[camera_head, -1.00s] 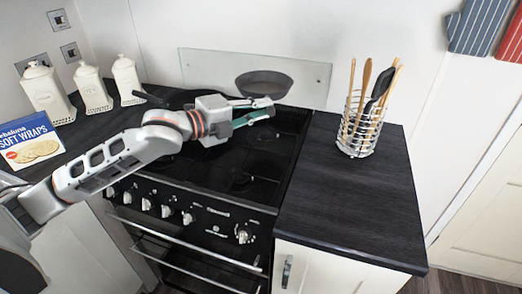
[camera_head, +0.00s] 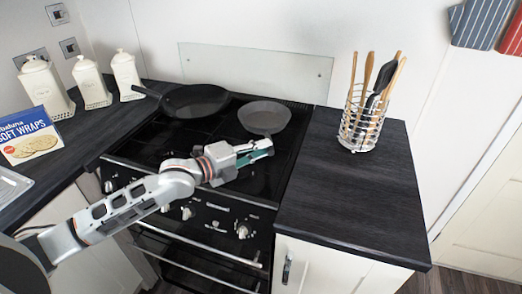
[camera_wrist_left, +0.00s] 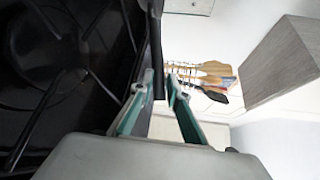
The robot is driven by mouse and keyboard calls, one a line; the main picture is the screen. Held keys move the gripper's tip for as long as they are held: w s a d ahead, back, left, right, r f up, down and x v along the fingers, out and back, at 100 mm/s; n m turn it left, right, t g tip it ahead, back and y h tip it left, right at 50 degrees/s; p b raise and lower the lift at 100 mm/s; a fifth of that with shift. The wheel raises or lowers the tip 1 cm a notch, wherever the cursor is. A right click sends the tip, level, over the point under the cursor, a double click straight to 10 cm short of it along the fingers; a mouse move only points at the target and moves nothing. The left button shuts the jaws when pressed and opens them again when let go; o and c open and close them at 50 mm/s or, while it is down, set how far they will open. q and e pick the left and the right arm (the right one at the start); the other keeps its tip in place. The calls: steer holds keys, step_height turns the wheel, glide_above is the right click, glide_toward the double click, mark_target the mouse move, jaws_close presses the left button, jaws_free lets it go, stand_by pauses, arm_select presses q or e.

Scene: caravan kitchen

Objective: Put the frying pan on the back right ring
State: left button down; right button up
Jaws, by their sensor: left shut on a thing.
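The dark grey frying pan (camera_head: 264,118) is over the back right of the black hob (camera_head: 180,138), upright, its handle towards the front. I cannot tell whether its base touches the ring, which is hidden beneath it. My left gripper (camera_head: 263,148) is shut on the handle at the pan's near side. In the left wrist view the dark handle (camera_wrist_left: 157,48) shows between the teal-padded fingers (camera_wrist_left: 160,98). My right gripper is not in view.
A larger black pan (camera_head: 195,100) sits at the back left of the hob, handle to the left. A glass splashback (camera_head: 255,70) stands behind. A wire utensil holder (camera_head: 360,125) stands on the right worktop (camera_head: 350,195), which is otherwise clear. White canisters (camera_head: 88,85) stand left.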

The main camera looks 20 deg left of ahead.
arm_select(q)
steer(key=c, duration=2)
jaws_free()
steer(key=shift+o, duration=0.2)
steer(key=shift+s, duration=0.1)
steer(key=v, duration=1.2)
steer(key=shift+b, duration=0.3)
steer(key=shift+f, duration=0.1)
